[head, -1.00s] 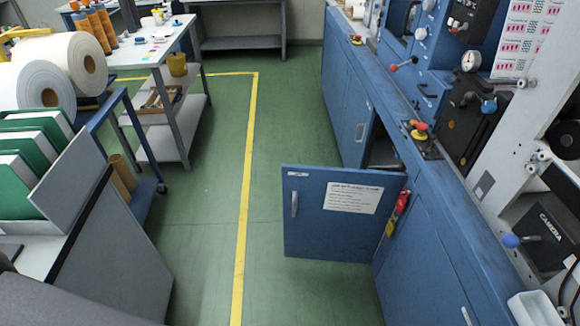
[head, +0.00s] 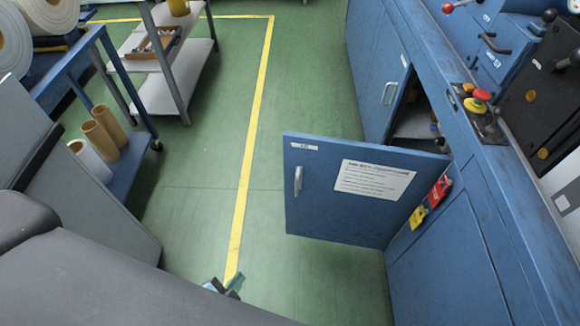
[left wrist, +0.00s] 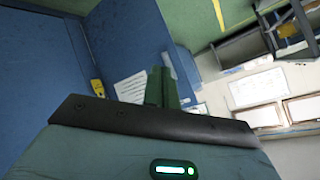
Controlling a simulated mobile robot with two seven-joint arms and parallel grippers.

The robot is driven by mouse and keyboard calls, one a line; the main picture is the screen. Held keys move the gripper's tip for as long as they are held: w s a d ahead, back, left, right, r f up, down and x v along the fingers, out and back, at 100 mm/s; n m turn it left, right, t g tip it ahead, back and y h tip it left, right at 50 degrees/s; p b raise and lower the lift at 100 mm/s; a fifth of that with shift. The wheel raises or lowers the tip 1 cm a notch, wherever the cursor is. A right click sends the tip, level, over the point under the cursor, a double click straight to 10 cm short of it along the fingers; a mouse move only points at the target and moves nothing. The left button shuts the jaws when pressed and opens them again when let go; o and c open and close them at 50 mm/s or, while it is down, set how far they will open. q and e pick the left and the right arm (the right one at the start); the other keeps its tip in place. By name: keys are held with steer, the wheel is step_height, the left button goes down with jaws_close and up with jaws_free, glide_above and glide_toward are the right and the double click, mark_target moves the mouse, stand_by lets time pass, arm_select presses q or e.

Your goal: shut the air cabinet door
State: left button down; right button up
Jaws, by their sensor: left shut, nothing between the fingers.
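The air cabinet door (head: 330,215) is a blue panel with a white notice and a pale handle (head: 298,181). It stands wide open, swung out from the blue cabinet (head: 440,265) into the aisle. The opening (head: 415,115) behind it shows a dark interior. My left gripper (head: 228,283) is low over the floor, left of and nearer than the door, apart from it. In the left wrist view its fingers (left wrist: 163,88) are together and empty, with a blue panel bearing a white notice (left wrist: 131,87) beyond them. My right gripper is out of view.
Green floor is clear between the yellow line (head: 250,140) and the door. A blue cart (head: 130,165) with cardboard cores and a grey shelf table (head: 190,75) stand left. Red and yellow tags (head: 430,202) hang by the door's hinge side.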

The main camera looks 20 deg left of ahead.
arm_select(q)
steer(key=w+d+m+t+y+b, duration=0.1)
steer(key=w+m+t+b, duration=0.25)
steer(key=w+b, duration=0.55)
steer(key=m+t+y+b, duration=0.1)
steer(key=m+t+b, duration=0.2)
steer(key=m+b, duration=0.15)
glide_toward(287, 153)
steer(key=w, duration=0.3)
steer(key=w+p, duration=0.1)
steer(key=w, duration=0.1)
steer(key=shift+w+a+f, duration=0.2)
steer(key=shift+w+f, duration=0.1)
steer(key=shift+w, duration=0.6)
steer(key=shift+a, duration=0.1)
